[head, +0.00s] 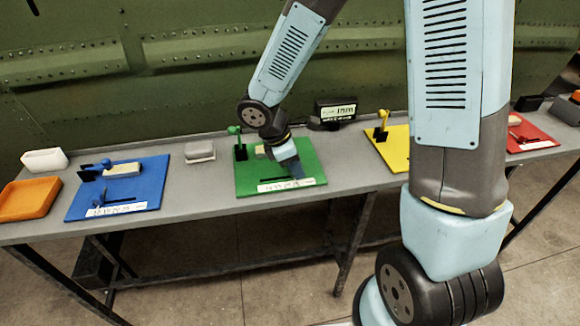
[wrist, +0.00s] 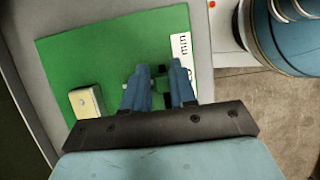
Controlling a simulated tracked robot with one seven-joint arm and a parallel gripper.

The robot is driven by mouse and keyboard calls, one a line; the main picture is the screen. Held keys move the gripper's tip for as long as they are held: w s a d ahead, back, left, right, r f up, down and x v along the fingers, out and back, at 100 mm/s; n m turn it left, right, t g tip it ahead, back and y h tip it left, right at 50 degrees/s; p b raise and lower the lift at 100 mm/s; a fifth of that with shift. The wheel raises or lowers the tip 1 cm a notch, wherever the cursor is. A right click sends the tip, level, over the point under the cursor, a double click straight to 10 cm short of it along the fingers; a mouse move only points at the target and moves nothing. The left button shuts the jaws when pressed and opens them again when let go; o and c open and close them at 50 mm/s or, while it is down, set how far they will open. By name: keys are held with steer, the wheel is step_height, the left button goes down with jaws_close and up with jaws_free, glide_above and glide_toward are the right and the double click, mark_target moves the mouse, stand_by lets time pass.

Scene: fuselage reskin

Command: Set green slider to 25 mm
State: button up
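The green board (head: 250,182) lies on the bench, with a white scale strip (head: 286,186) along its front edge. In the wrist view the green board (wrist: 75,60) fills the middle, and the scale strip (wrist: 182,52) is to the right of the fingers. My gripper (head: 290,172) points down over the front right part of the board. In the wrist view my gripper (wrist: 158,75) has its two blue fingers apart, with green board and small dark parts between the tips. The slider is mostly hidden by the fingers; I cannot tell contact or its reading.
A beige block (wrist: 86,103) sits on the green board, left of the fingers. A green-knobbed lever (head: 236,132) stands at the board's back left. A black display box (head: 336,111) is behind. Blue (head: 140,187), yellow (head: 392,155) and red (head: 532,136) boards share the bench.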

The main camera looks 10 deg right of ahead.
steer(key=o, duration=0.4)
steer(key=shift+a, duration=0.1)
steer(key=shift+c, duration=0.2)
steer(key=shift+s, duration=0.1)
steer(key=v, duration=1.3)
steer(key=shift+r, duration=0.3)
steer(key=s+d+r+m+t+y, duration=0.2)
steer(key=s+d+r+m, duration=0.4)
steer(key=d+m, duration=0.3)
steer(key=s+d+r+m+t+y, duration=0.2)
steer(key=s+d+r+m+t, duration=0.1)
steer(key=s+d+r+m, duration=0.3)
steer(key=d+r+m, duration=0.2)
steer(key=d+m, duration=0.2)
steer(key=d, duration=0.2)
steer(key=shift+s+d+y, duration=0.3)
steer(key=shift+s, duration=0.1)
